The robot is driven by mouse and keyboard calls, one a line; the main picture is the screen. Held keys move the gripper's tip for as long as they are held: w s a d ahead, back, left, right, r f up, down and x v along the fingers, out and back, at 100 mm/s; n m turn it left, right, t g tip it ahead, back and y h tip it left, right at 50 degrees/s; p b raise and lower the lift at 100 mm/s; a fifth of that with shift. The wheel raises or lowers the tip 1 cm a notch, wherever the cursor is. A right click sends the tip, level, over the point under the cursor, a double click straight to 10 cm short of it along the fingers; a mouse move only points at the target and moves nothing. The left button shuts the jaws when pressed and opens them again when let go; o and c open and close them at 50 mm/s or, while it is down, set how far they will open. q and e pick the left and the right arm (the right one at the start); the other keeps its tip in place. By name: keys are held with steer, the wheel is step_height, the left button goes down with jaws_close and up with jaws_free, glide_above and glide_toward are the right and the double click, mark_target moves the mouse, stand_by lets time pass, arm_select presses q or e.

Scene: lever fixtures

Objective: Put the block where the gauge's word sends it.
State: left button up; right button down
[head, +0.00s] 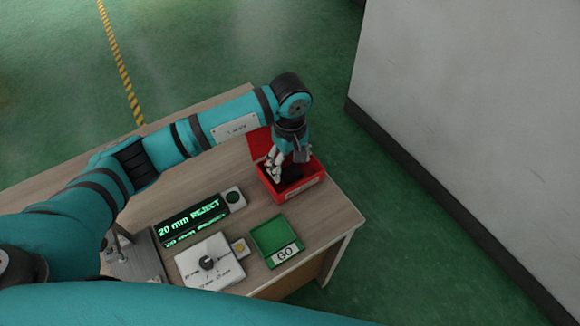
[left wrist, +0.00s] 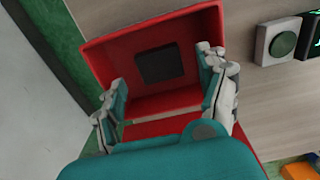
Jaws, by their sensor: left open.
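The gauge (head: 200,217) has a dark display with green letters reading "20 mm REJECT". A dark square block (left wrist: 161,65) lies on the floor of the red bin (left wrist: 187,29). The same bin (head: 275,194) stands near the table's far right edge in the head view, with a dark shape inside, partly hidden by the fingers. My left gripper (head: 287,166) is over the red bin, its fingers pointing down. In the left wrist view the gripper (left wrist: 161,84) has its fingers spread wide, one on each side, with nothing held between them. My right gripper is not in view.
A green tray labelled GO (head: 272,234) sits empty nearer the front. A white panel with a black knob (head: 207,263) stands left of it, with a small yellowish piece (head: 240,247) beside it. A round green button (head: 232,197) sits by the display.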

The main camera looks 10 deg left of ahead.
mark_target(290, 172)
arm_select(q)
step_height(290, 172, up, 10)
steer(key=b, duration=0.1)
steer(key=shift+f+b, duration=0.15)
steer(key=shift+b, duration=0.2)
steer(key=shift+s+f, duration=0.1)
